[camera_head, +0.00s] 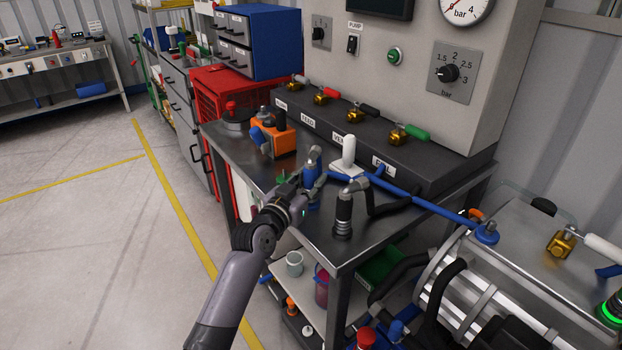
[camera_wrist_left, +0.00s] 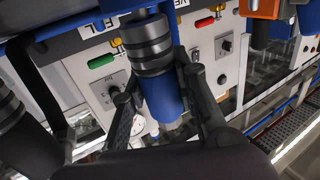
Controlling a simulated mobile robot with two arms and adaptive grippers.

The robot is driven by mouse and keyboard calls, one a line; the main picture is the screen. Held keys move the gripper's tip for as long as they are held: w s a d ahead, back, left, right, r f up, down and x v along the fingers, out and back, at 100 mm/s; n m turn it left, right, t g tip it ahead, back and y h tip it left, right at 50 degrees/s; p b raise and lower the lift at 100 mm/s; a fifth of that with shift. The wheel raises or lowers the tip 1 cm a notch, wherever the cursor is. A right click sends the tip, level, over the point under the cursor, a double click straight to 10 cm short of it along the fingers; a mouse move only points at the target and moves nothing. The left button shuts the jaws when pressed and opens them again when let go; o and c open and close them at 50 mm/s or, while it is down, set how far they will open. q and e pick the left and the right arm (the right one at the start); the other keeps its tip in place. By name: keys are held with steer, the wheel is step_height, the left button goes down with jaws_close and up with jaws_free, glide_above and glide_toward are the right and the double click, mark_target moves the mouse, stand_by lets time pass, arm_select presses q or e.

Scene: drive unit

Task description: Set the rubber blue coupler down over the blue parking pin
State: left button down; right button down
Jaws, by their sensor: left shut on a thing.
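The blue coupler (camera_wrist_left: 162,98) has a blue body and a grey ribbed collar, and stands between the two fingers of my left gripper in the left wrist view. In the head view the blue coupler (camera_head: 312,154) shows near the front left edge of the steel bench. My left gripper (camera_head: 308,186) is shut on it, and the fingers hide part of it. I cannot make out the blue parking pin apart from the coupler, nor tell whether the coupler touches the bench. My right gripper is not in view.
A white pin (camera_head: 348,152) on a white base and a black coupler (camera_head: 343,214) with a hose stand close by on the bench (camera_head: 330,245). A blue hose (camera_head: 420,202) runs to the machine at right. An orange block (camera_head: 278,138) sits behind.

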arm_select(q)
steer(key=shift+f, duration=0.25)
stand_by(0.7)
steer(key=c, duration=1.3)
jaws_free()
steer(key=shift+o, duration=0.5)
